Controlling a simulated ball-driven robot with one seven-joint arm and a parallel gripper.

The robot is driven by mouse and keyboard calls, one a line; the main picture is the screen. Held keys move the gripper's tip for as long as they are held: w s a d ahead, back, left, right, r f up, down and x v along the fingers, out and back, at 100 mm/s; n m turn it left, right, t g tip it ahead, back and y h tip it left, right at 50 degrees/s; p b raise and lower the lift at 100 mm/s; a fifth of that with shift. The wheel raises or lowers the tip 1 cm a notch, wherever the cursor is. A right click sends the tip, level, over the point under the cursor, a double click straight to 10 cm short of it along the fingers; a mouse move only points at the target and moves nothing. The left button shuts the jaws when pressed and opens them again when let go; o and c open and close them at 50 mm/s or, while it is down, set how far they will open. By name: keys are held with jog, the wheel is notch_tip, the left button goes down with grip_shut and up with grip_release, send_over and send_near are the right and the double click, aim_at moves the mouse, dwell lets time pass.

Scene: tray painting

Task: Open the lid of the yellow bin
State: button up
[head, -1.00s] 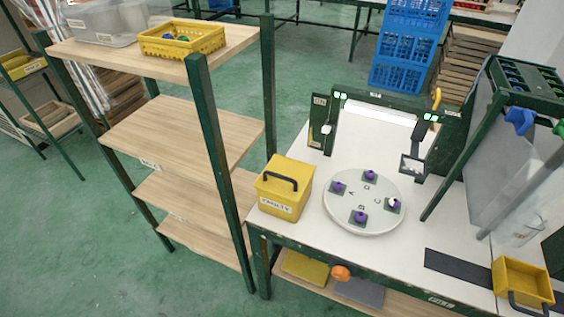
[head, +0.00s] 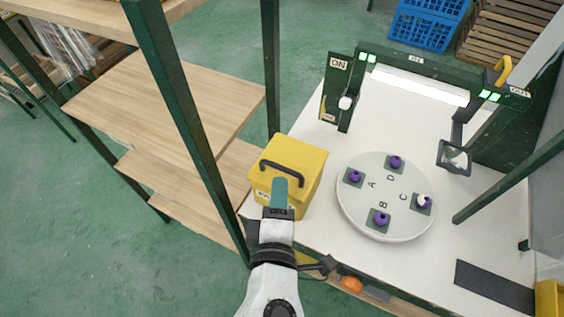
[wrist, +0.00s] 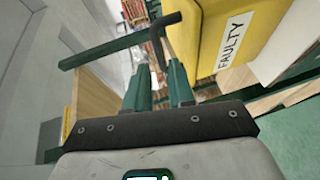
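The yellow bin (head: 309,190) stands at the table's left corner with its yellow lid (head: 303,152) down. A black bar handle (head: 281,168) rises from the lid. In the wrist view, the bin (wrist: 222,40) shows a white FAULTY label, and the black handle (wrist: 157,40) reaches toward the gap between my fingers. My gripper (head: 280,186) is at the front of the bin, just short of the handle in the head view. In the wrist view, the two green fingers of my gripper (wrist: 159,88) are apart with nothing clasped between them. Contact with the handle cannot be told.
A round white turntable (head: 350,212) with several purple knobs sits right of the bin. A dark green frame with a lit bar (head: 420,85) stands behind it. A wooden shelf unit with green posts (head: 190,110) stands close on the left. A dark strip (head: 495,287) lies at right.

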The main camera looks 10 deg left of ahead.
aim_at(281, 167)
jog(key=w, duration=0.4)
jog(key=w+f, duration=0.1)
jog(key=w, duration=0.2)
jog(key=shift+a+f, duration=0.1)
jog(key=shift+c, duration=0.2)
grip_shut()
jog(key=shift+s, duration=0.1)
